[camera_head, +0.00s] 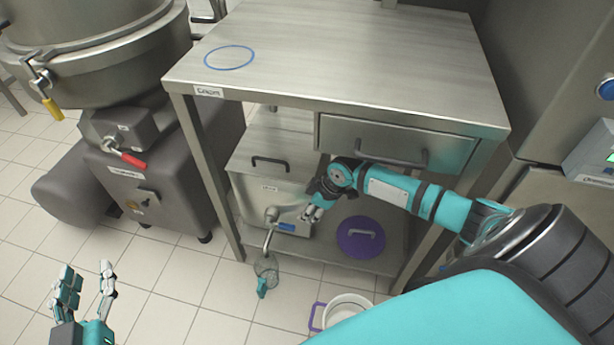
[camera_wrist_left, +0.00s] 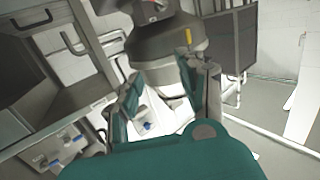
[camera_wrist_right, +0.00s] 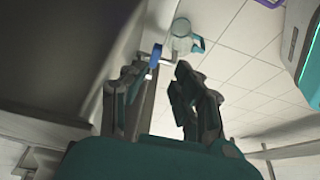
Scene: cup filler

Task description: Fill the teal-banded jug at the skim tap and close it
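A clear jug (camera_head: 265,266) with a teal handle (camera_head: 262,287) is below the spout of a metal tap (camera_head: 271,216) on a steel tank (camera_head: 270,185) under the table. The jug also shows in the right wrist view (camera_wrist_right: 181,40), beyond my fingers. Its fill level and what supports it are unclear. My right gripper (camera_head: 311,212) is open at the tank's front, right of the tap; a blue piece (camera_wrist_right: 155,56) shows just beyond its fingertips. I cannot tell whether the tap is open. My left gripper (camera_head: 88,275) is open and empty, away at the lower left.
The steel table (camera_head: 340,60) bears a blue ring mark (camera_head: 229,58) and has a drawer (camera_head: 390,140). A purple lid (camera_head: 361,238) lies on its lower shelf. A white bucket (camera_head: 347,304) stands partly behind my right arm. A large machine (camera_head: 90,50) stands left; tiled floor between is clear.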

